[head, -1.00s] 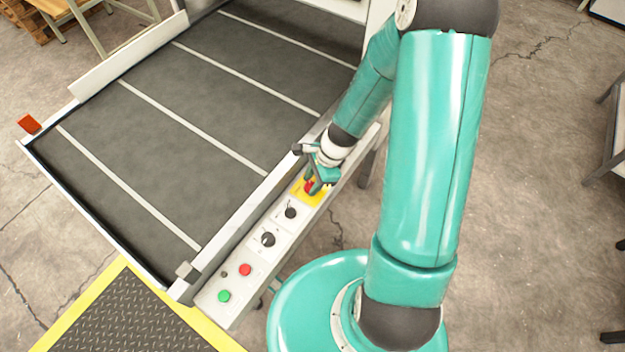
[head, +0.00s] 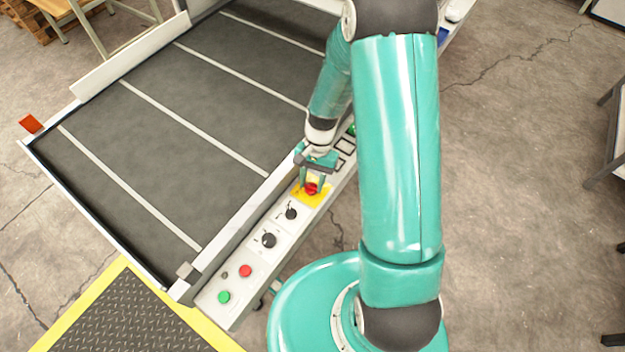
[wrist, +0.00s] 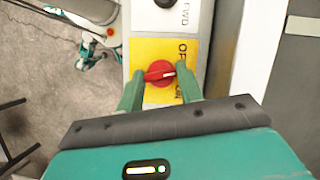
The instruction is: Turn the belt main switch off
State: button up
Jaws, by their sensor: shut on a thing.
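The main switch is a red rotary knob (head: 311,189) on a yellow plate (head: 323,195) on the belt's side panel. In the wrist view the red knob (wrist: 159,73) sits in the middle of the yellow plate (wrist: 148,47), its handle lying almost level across the picture. Lettering beside it is partly hidden by a finger; "OF" shows. My gripper (head: 312,185) is over the knob from above. In the wrist view my gripper's green fingers (wrist: 160,77) are shut on the knob, one on each side.
Along the same panel are two black knobs (head: 269,240), a red button (head: 245,270) and a green button (head: 224,296). The dark belt (head: 170,115) lies to the left behind a raised white edge. Open concrete floor (head: 520,120) lies to the right.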

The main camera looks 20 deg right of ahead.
jog(key=n+h, duration=0.1)
jog(key=n, duration=0.2)
jog(key=n+h, duration=0.1)
jog(key=n, duration=0.1)
jog(key=shift+a+n+g, duration=0.15)
jog(key=shift+n+g, duration=0.25)
dwell(0.3)
jog(key=o, duration=1)
jog(key=a+v, duration=0.1)
jog(key=v, duration=1.2)
jog(key=shift+w+d+r, duration=0.2)
jog(key=shift+d+r, duration=0.2)
